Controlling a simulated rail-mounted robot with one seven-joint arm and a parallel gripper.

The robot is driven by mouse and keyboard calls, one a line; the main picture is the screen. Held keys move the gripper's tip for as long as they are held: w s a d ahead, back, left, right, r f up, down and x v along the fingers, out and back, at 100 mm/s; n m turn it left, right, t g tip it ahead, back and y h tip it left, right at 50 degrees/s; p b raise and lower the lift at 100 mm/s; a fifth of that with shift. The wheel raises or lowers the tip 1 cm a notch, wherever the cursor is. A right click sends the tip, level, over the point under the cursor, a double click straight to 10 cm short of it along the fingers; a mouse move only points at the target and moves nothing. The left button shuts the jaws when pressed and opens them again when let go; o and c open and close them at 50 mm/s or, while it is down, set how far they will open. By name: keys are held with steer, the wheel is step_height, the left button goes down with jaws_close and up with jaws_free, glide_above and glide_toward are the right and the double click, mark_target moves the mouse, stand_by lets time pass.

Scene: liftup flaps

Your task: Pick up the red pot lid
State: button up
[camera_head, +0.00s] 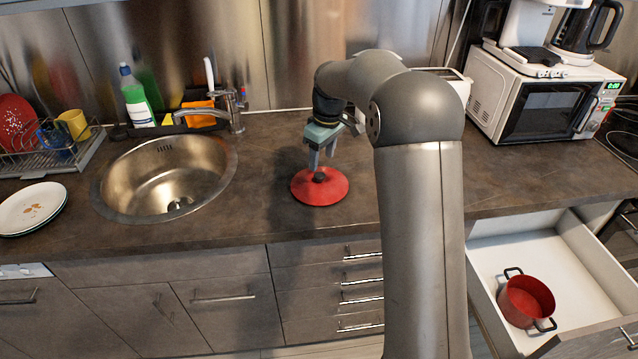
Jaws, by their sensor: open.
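The red pot lid (334,190) lies flat on the dark countertop, right of the sink. It has a dark knob (319,177) at its centre. My gripper (317,167) points down over the lid, with its open fingers right at or just above the knob. Whether the fingers touch or straddle the knob is too small to tell. The lid rests on the counter.
A red pot (527,298) stands in an open white drawer (570,275) at lower right. A round sink (150,180) with a faucet (233,110) is left of the lid. A microwave (545,105) stands at the back right. The counter (265,200) around the lid is clear.

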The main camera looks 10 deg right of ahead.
mark_target(320, 175)
steer(key=shift+w+a+f+p, duration=0.1)
steer(key=shift+w+f+p, duration=0.15)
steer(key=shift+f, duration=0.85)
steer(key=shift+w+f+p, duration=0.15)
steer(key=shift+w+f, duration=0.05)
steer(key=shift+f, duration=0.85)
steer(key=shift+w+a+f+p, duration=0.1)
steer(key=shift+w+f+p, duration=0.15)
steer(key=shift+f, duration=0.85)
steer(key=c, duration=1.1)
